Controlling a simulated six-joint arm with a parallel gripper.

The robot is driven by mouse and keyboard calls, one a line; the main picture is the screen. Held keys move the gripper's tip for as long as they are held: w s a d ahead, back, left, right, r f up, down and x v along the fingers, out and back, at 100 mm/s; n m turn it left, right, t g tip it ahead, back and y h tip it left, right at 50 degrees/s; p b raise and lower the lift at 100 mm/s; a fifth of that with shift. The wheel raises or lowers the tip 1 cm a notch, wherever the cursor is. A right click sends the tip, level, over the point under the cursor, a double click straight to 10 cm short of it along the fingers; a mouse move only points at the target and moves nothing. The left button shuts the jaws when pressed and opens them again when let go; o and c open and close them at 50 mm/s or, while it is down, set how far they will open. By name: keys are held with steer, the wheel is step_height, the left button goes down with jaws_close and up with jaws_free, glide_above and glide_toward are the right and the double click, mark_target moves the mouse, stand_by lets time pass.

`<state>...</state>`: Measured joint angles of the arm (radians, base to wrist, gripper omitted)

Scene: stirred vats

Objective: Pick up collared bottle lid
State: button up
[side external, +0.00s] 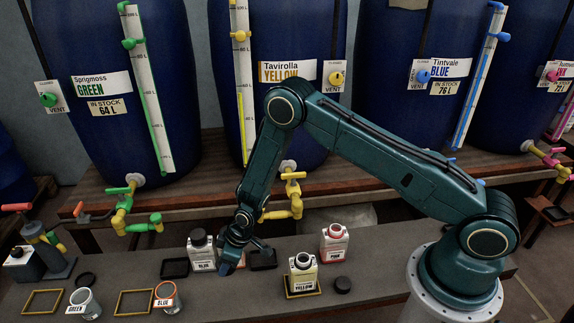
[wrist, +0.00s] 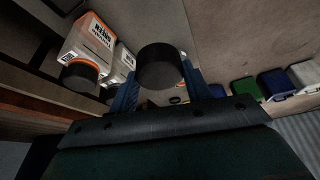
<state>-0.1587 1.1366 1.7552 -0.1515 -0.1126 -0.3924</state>
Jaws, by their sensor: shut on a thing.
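My gripper (side external: 232,262) points down at the bench, just right of a white bottle (side external: 203,258) with a black cap. In the wrist view, its two blue fingers are shut on a dark round lid (wrist: 160,65), which stands out between them. The lid is hidden behind my gripper in the side view. I cannot tell whether it touches anything beneath it. In the wrist view, a white bottle with an orange band (wrist: 90,38) and a dark cap lies to the upper left of the lid, with a second pale bottle (wrist: 123,63) between.
A YELLOW bottle (side external: 303,275) with an open-looking neck stands in a yellow frame, a loose black lid (side external: 343,285) beside it. Cups labelled GREEN (side external: 84,305) and BLUE (side external: 172,307) are at left. Vat taps (side external: 291,195) overhang the bench's back.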

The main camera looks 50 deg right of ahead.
steer(key=shift+r, duration=0.65)
steer(key=shift+s+d+f+n, duration=0.1)
steer(key=shift+s+d+n, duration=0.1)
steer(key=shift+d+n, duration=0.3)
steer(key=s+d+r+n+g, duration=0.1)
steer(key=s+d+n+g, duration=0.2)
steer(key=s+d+n, duration=0.3)
steer(key=s+d+r+n+g+y, duration=0.1)
steer(key=s+d+n+g, duration=0.2)
steer(key=s+d+n, duration=0.4)
steer(key=shift+d+r+n+y, duration=0.3)
steer(key=shift+d+n, duration=1.7)
steer(key=shift+d, duration=0.3)
steer(key=shift+f, duration=0.2)
steer(key=shift+f, duration=3.05)
